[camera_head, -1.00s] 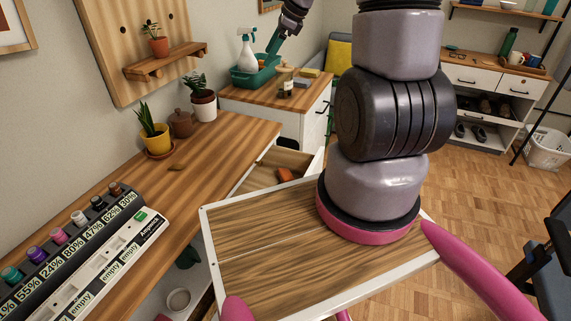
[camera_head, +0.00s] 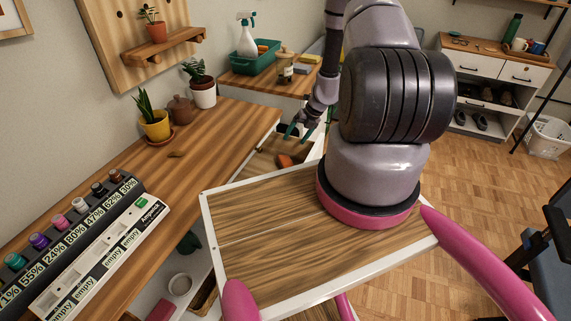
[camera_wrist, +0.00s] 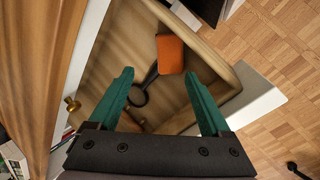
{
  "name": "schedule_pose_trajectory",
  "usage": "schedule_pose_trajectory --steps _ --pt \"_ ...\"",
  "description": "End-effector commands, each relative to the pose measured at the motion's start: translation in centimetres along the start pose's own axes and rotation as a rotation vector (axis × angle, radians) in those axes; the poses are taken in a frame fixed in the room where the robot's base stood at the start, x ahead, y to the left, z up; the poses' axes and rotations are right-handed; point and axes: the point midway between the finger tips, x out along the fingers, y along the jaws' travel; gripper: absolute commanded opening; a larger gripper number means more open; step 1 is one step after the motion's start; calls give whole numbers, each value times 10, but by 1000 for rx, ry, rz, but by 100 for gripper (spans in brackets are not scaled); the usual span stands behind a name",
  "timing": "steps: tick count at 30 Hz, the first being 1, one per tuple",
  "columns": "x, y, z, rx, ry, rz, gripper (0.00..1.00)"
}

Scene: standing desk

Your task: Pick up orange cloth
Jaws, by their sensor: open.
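A small orange piece (camera_head: 284,160) lies inside an open wooden drawer below the desk's far end. The wrist view shows it (camera_wrist: 170,53) as a rectangular orange shape with a dark ring-ended object (camera_wrist: 143,90) beside it, toward my gripper. I cannot tell whether they touch or whether the orange piece is cloth. My gripper (camera_head: 299,131) (camera_wrist: 159,73) is open and empty, its teal fingers pointing down into the drawer. The orange piece is ahead, slightly right of midway between the fingertips. Another bit of orange (camera_head: 262,47) shows in the green basket at the back.
The drawer's wooden wall (camera_wrist: 225,82) rises close by my right finger. The desk (camera_head: 215,150) lies left, with a yellow pot (camera_head: 154,125) and a white pot (camera_head: 203,92). The green basket (camera_head: 240,64) holds a spray bottle.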

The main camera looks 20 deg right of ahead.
Motion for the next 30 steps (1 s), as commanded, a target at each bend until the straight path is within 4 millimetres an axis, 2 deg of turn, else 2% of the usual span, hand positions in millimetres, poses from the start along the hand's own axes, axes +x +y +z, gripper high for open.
schedule_pose_trajectory --steps 3,9,17,24,30 --pt "24 -12 -5 2 2 1 82" --pt "53 -24 -8 0 1 0 82" --pt "74 -22 -8 -4 2 0 82" --pt "113 -22 -8 -5 1 0 82" --pt "124 -23 -7 -4 0 0 82"
